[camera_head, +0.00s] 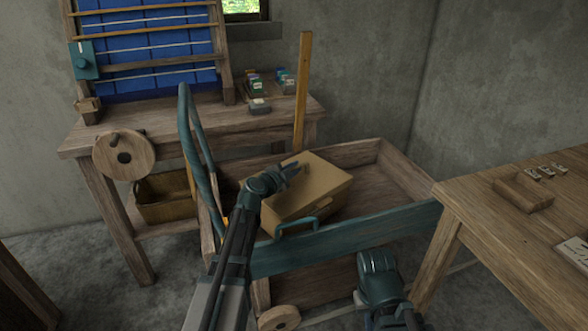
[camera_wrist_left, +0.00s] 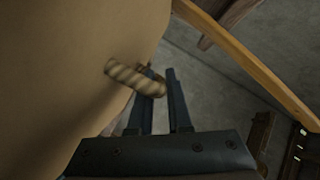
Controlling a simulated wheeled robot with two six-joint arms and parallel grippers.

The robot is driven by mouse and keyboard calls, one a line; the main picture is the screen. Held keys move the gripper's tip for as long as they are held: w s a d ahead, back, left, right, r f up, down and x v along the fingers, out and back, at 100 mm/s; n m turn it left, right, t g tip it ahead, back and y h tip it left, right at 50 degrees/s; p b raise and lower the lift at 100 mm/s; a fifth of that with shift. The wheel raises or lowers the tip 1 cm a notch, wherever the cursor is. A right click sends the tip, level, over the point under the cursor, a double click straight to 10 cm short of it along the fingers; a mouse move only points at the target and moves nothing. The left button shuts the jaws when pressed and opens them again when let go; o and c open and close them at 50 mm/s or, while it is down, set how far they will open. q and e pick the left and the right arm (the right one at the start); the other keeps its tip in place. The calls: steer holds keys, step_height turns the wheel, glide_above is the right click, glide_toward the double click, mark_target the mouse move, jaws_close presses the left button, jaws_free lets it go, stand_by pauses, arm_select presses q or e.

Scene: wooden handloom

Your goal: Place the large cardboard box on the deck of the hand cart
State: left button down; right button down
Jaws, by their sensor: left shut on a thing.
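The large cardboard box (camera_head: 325,183) is inside the walls of the hand cart (camera_head: 400,222), towards its left half. Bare deck (camera_head: 378,192) shows to the box's right. The box's lower part is hidden behind the cart's teal front board, so I cannot tell whether it rests on the deck. My left gripper (camera_head: 292,170) is at the box's upper left side. In the left wrist view its fingers (camera_wrist_left: 162,95) are shut on the rope handle (camera_wrist_left: 130,76), beside the box wall (camera_wrist_left: 75,60). My right gripper (camera_head: 378,268) is low in front of the cart, its fingers unclear.
A wooden handloom table (camera_head: 190,122) stands behind left, with a wheel (camera_head: 124,156) and a basket (camera_head: 165,197) below. A yellow upright post (camera_head: 302,90) rises behind the cart. A wooden table (camera_head: 500,215) with a small tray (camera_head: 523,192) is close at right.

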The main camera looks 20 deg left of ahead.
arm_select(q)
steer(key=shift+f+b, duration=0.35)
steer(key=shift+f, duration=0.3)
steer(key=shift+f+b, duration=0.5)
steer(key=c, duration=0.8)
jaws_free()
steer(key=shift+o, duration=0.2)
step_height(320, 180, up, 3)
steer(key=p, duration=0.3)
glide_above(271, 202)
steer(key=shift+s, duration=0.1)
